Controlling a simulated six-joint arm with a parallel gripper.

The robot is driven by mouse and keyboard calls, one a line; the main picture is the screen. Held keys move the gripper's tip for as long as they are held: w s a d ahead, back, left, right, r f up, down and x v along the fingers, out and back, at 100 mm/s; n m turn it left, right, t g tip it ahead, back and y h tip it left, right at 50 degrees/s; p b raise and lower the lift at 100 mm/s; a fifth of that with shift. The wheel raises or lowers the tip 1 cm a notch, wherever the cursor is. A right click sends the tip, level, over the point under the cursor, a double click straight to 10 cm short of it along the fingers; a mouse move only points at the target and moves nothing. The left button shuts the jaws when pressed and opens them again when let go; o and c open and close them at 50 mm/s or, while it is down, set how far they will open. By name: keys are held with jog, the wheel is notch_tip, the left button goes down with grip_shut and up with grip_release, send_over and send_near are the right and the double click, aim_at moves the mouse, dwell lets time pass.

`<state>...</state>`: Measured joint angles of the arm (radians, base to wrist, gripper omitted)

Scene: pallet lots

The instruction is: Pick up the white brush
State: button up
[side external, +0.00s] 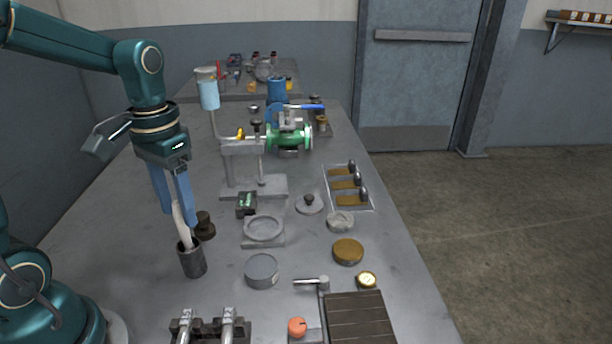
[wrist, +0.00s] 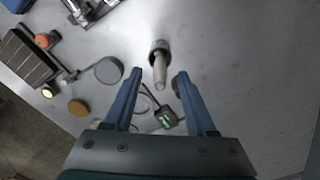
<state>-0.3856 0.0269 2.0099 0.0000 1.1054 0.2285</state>
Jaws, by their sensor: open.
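The white brush (side external: 182,224) stands, leaning slightly, in a dark grey cup (side external: 193,262) at the left of the bench. Its lower end is hidden inside the cup. My gripper (side external: 176,218) points down above the cup, its two blue fingers open, with the brush's upper part between or close beside them in the side view. In the wrist view, the brush (wrist: 159,72) rises from the cup (wrist: 160,45) and lies across the gap between the open fingers (wrist: 159,72). I see no finger touching it there.
A dark brown knobbed weight (side external: 205,226) stands just right of the cup. Nearby are a green-screened meter (side external: 246,204), a round grey dish (side external: 264,228) and a grey disc (side external: 262,270). The bench (side external: 110,240) left of the cup is clear.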

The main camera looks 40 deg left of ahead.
aim_at(189, 248)
jog(key=shift+f, duration=2.45)
grip_shut()
